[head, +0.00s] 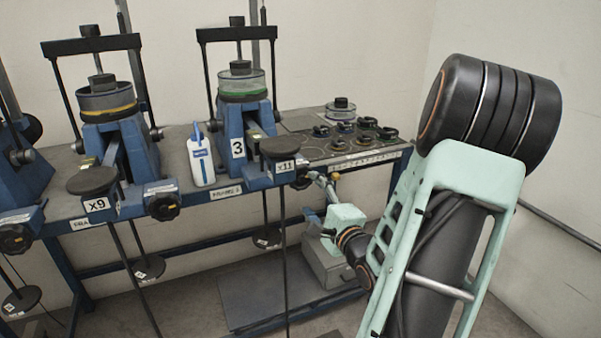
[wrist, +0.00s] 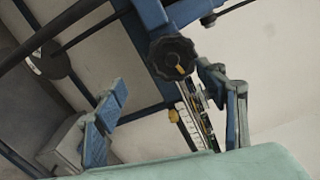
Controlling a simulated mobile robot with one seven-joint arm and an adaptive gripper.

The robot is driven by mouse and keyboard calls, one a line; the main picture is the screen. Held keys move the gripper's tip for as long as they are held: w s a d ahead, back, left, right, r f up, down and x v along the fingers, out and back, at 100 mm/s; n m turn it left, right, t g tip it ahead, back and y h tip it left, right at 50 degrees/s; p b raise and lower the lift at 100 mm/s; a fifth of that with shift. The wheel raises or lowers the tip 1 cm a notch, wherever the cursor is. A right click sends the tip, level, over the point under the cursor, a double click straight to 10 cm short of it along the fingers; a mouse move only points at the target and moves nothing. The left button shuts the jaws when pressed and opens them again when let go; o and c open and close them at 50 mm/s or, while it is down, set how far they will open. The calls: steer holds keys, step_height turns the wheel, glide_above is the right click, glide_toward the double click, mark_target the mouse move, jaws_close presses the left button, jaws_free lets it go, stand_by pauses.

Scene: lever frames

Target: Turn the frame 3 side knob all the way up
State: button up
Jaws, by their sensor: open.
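Frame 3 (head: 237,148) is a blue lever frame on the bench with a white "3" plate and a clear, green-ringed cell on top. Its black lobed side knob (head: 301,176) is at its right end, partly hidden by my gripper in the head view. The knob (wrist: 172,57) shows more fully in the wrist view, with a yellow mark at its lower right. My gripper (head: 312,202) is open beside the knob. In the wrist view, its blue fingers (wrist: 163,84) are spread, with the knob beyond and between the tips, nearer the right one. No grip on the knob shows.
A second blue frame marked x9 (head: 97,204) stands to the left. A white bottle (head: 201,160) stands between the frames. Black weights (head: 343,128) lie on the bench's right side. A hanging rod with a disc (wrist: 50,60) is at the wrist view's upper left.

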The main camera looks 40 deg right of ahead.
mark_target(302, 179)
steer(key=s+p, duration=0.1)
steer(key=p, duration=0.1)
steer(key=s+r+m+p, duration=0.1)
steer(key=p, duration=0.1)
steer(key=s+a+r+m+p, duration=0.1)
steer(key=p, duration=0.1)
steer(key=b+x, duration=0.3)
steer(key=x, duration=0.6)
steer(key=shift+w+d, duration=0.2)
steer(key=shift+w, duration=0.15)
steer(key=shift+c, duration=0.2)
steer(key=shift+s, duration=0.1)
steer(key=c, duration=1.6)
